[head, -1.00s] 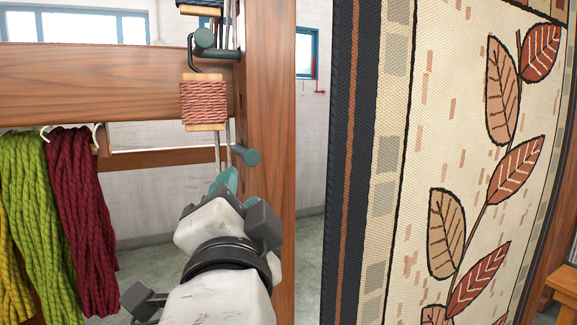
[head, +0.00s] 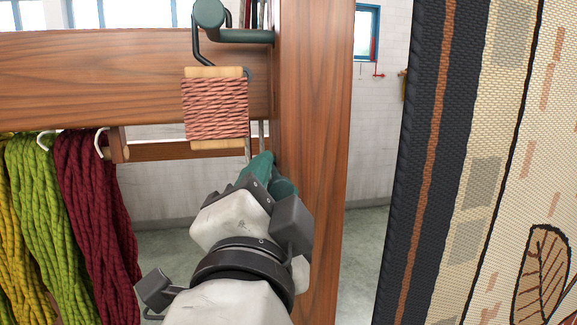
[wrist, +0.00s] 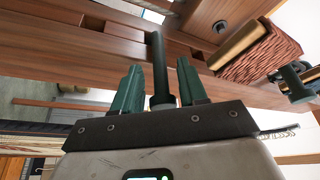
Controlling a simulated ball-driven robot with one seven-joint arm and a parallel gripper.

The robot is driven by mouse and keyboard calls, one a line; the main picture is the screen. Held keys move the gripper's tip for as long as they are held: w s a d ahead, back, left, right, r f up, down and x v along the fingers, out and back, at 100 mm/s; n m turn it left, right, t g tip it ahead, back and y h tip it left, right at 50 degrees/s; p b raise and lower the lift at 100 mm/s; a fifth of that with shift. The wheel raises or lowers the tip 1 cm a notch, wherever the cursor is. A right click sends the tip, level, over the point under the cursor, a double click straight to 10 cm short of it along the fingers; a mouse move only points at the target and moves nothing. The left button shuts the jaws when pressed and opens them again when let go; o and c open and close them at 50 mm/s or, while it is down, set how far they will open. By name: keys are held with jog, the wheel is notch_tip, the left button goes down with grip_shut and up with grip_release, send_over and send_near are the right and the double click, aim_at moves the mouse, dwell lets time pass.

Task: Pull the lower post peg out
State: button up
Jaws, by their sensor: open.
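The lower post peg (head: 285,187) is dark green and sticks out of the wooden post (head: 312,110). In the head view, my gripper (head: 262,172) partly hides it. In the wrist view, the peg's dark shaft (wrist: 159,65) runs from the wood toward my palm, with its wider end close to the palm. My gripper (wrist: 160,85) is open, with one green finger on each side of the peg. A visible gap separates the shaft from both fingers.
An upper green peg (head: 245,36) sits above on the same post. A pink wound bobbin (head: 215,108) hangs close above my gripper. Wool skeins (head: 95,205) hang at the left. A patterned rug (head: 480,180) stands at the right. A gap lies between post and rug.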

jog(key=shift+w, duration=0.3)
grip_shut()
dwell(0.3)
